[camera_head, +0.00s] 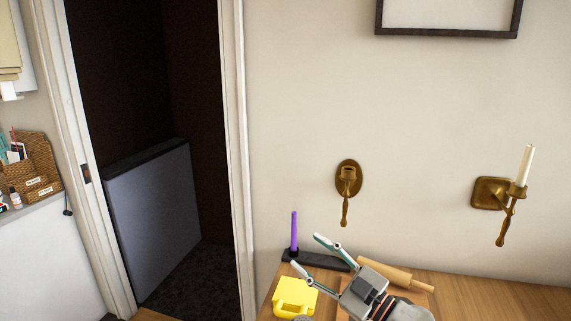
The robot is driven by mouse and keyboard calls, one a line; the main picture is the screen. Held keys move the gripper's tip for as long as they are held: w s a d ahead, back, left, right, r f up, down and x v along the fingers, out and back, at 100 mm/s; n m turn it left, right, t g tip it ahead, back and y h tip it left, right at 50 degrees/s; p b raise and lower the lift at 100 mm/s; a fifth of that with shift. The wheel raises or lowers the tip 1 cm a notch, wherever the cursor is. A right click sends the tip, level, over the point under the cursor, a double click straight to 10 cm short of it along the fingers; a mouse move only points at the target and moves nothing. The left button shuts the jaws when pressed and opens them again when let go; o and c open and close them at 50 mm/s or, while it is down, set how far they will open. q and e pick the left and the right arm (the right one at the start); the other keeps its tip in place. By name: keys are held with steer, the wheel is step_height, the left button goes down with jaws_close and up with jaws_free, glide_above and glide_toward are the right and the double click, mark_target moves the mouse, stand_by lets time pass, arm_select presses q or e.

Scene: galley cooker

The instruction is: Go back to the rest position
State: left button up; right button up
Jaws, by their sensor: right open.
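My right gripper (321,254) comes in from the bottom, its two fingers spread and nothing between them. It is above the left end of the wooden counter (480,293), pointing to the upper left. A purple candle (294,231) stands upright on a dark base (318,260) at the back of the counter, beyond the fingertips and apart from them as far as I can see. My left gripper is out of view.
A yellow object (293,296) and a rolling pin (384,269) lie near my right gripper. On the wall are an empty brass sconce (348,180) and a brass sconce (493,193) with a white candle (525,166). An open doorway (120,90) is at left.

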steer(key=s+d+f+m+t+h, duration=0.2)
steer(key=d+m+t+h, duration=0.3)
steer(key=d+m+h, duration=0.35)
steer(key=s+d+f+g+h, duration=0.2)
steer(key=s+d+f+h, duration=0.1)
steer(key=s+d+f, duration=0.2)
steer(key=s+d+f+m+g+h, duration=0.1)
steer(key=s+d+f+g+h, duration=0.1)
steer(key=s+d+f+h, duration=0.2)
steer(key=s+d+f+m+g+h, duration=0.1)
steer(key=s+d+f+g+h, duration=0.2)
steer(key=s+d+f, duration=0.3)
steer(key=shift+s+d+f+h, duration=0.1)
steer(key=shift+s+d+h, duration=0.1)
steer(key=shift+d, duration=0.55)
steer(key=shift+s+d+f+h, duration=0.1)
steer(key=shift+s+d, duration=0.1)
steer(key=shift+d, duration=0.55)
steer(key=s+d+f+n+g, duration=0.1)
steer(key=s+d+f+g, duration=0.1)
steer(key=s, duration=0.4)
steer(key=s+d+f+n+g, duration=0.1)
steer(key=s+d+f+g, duration=0.15)
steer(key=s, duration=0.35)
steer(key=a+f+m+t+y, duration=0.3)
steer(key=a+f+y, duration=0.3)
steer(key=a+f, duration=0.9)
steer(key=shift+w+f, duration=0.4)
steer(key=shift+f, duration=0.55)
